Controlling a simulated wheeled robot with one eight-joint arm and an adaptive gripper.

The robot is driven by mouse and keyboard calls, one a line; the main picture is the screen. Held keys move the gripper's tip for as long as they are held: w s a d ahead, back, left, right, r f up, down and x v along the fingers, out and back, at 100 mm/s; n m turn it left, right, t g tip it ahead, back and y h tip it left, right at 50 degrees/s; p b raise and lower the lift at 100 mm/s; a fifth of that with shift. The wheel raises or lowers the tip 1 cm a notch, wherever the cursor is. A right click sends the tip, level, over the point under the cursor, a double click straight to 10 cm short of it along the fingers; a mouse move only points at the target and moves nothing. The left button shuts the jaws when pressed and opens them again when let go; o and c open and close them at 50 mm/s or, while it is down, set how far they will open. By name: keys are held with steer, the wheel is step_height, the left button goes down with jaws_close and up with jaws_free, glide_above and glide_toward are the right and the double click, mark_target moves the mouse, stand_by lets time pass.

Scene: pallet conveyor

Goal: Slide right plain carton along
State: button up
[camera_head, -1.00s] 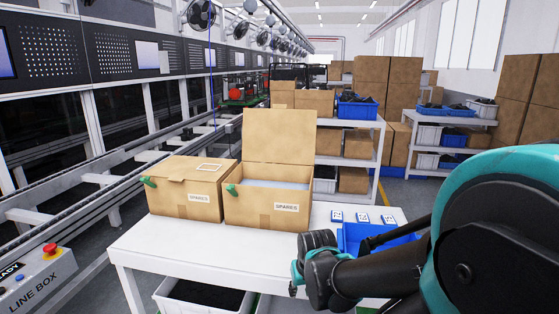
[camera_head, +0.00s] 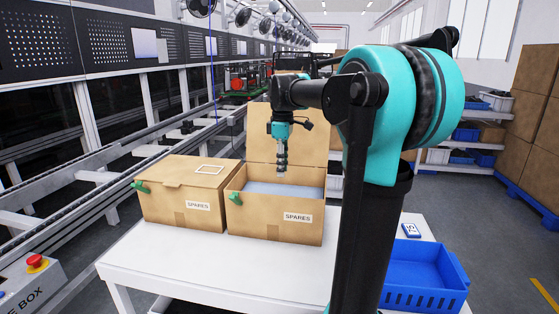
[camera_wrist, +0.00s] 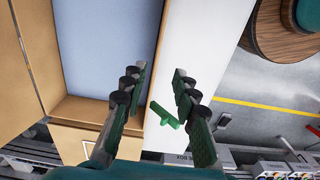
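The right carton (camera_head: 270,223) is brown, labelled SPARES, with its lid raised at the back and a pale blue-grey surface inside. A green tab (camera_head: 235,198) sits on its front left; the tab (camera_wrist: 163,115) also shows in the wrist view. The left carton (camera_head: 180,208) stands beside it, closed, also labelled SPARES. My gripper (camera_head: 281,172) points down above the right carton. In the wrist view my gripper (camera_wrist: 159,70) is open and empty, its fingers spread over the carton's front wall. Whether they touch the carton cannot be told.
Both cartons stand on a white table (camera_head: 150,262), with bare top in front of them. A conveyor (camera_head: 70,195) runs at the left, near a red button (camera_head: 37,261).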

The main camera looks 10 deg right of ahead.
mark_target(291, 209)
steer(key=shift+w+r, duration=0.25)
steer(key=shift+r, duration=0.05)
steer(key=shift+f, duration=0.1)
step_height(291, 209, down, 17)
steer(key=shift+f, duration=0.15)
stand_by(0.6)
steer(key=shift+c, duration=0.3)
jaws_close()
